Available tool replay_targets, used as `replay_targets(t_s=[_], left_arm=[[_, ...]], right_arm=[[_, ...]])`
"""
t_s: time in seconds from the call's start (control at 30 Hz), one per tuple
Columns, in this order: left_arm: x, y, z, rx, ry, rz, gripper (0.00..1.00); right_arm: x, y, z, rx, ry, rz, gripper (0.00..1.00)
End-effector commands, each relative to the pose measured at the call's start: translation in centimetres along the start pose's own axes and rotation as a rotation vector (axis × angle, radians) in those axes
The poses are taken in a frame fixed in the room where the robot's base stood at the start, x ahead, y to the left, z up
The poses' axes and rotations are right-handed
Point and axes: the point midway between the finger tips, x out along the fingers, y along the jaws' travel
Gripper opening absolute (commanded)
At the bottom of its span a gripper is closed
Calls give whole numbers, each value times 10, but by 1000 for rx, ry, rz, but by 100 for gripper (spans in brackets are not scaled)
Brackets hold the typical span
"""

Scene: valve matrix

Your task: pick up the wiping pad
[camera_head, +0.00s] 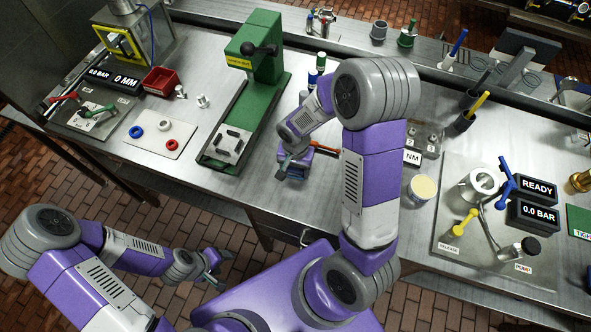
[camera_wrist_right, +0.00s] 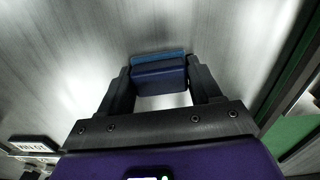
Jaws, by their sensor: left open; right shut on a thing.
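The wiping pad (camera_wrist_right: 159,72) is a dark blue block with a lighter blue edge along its far side. It sits between the two black fingers of my right gripper (camera_wrist_right: 160,90), which is shut on it in the right wrist view. In the head view my right gripper (camera_head: 293,168) is low over the steel bench, right of the green press, and the arm and gripper largely hide the pad. I cannot tell whether the pad touches the bench. My left gripper (camera_head: 214,270) is open and empty in front of the bench, over the brick floor.
The green press (camera_head: 250,85) stands left of my right gripper. A tool with an orange-red handle (camera_head: 326,147) lies just right of the gripper. A tin with a pale yellow top (camera_head: 422,188) and a pump panel (camera_head: 470,250) are further right. A white plate with rings (camera_head: 160,135) is at left.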

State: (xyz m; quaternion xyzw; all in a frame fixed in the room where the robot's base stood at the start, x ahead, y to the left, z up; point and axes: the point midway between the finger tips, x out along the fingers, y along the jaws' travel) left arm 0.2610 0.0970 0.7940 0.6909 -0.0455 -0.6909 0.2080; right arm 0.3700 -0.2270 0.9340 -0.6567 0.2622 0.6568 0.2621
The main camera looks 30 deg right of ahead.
Motion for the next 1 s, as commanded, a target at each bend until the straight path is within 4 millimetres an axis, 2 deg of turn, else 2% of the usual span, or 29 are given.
replay_targets(t_s=[0.27,0.37,0.7,0.83,1.0], left_arm=[[-1,0,0,0,0,0,59],[-3,1,0,0,0,0,59],[-12,4,0,0,0,0,59],[-13,5,1,0,0,0,59],[-13,5,1,0,0,0,59]], right_arm=[[-5,0,0,0,1,-1,34],[-19,-1,-1,1,3,-4,34],[-85,-1,-1,0,4,-5,34],[-97,-1,0,-1,1,-2,34],[-101,0,0,-1,0,-1,34]])
